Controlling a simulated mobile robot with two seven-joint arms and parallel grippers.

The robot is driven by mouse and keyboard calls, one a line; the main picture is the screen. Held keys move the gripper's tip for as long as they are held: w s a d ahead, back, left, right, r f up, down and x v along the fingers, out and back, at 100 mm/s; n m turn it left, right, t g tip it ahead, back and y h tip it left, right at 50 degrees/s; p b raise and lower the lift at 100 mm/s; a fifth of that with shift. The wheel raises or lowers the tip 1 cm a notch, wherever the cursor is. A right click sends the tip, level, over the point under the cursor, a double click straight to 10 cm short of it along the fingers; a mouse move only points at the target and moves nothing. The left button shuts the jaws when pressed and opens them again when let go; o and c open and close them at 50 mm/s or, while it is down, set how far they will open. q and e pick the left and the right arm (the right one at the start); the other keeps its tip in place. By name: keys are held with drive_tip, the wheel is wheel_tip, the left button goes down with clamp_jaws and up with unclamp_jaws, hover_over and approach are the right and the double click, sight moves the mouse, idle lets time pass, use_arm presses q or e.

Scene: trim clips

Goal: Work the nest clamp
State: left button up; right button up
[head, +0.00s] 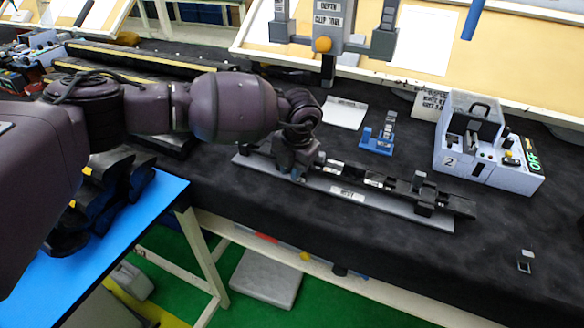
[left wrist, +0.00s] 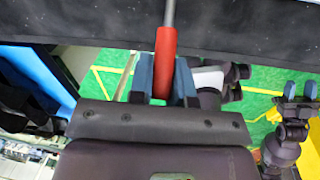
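The nest (head: 347,193) is a long dark fixture on a grey base plate, with a "NEST" label, on the black-covered bench in the head view. My left gripper (head: 294,168) is at its left end and hides that part. In the left wrist view my left gripper's blue fingers (left wrist: 163,78) lie on both sides of a red handle (left wrist: 165,48) on a metal rod, with no clear gap. The handle is hidden in the head view. My right gripper (left wrist: 300,91) shows at the right of the left wrist view, fingers apart, empty, away from the nest.
Behind the nest are a small blue stand (head: 377,140), a white card (head: 344,112) and a grey depth tool (head: 326,42). A pale box with switches and a green display (head: 487,140) stands to the right. A small metallic part (head: 525,262) lies near the bench's front edge.

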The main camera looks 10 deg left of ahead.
use_arm(q)
clamp_jaws()
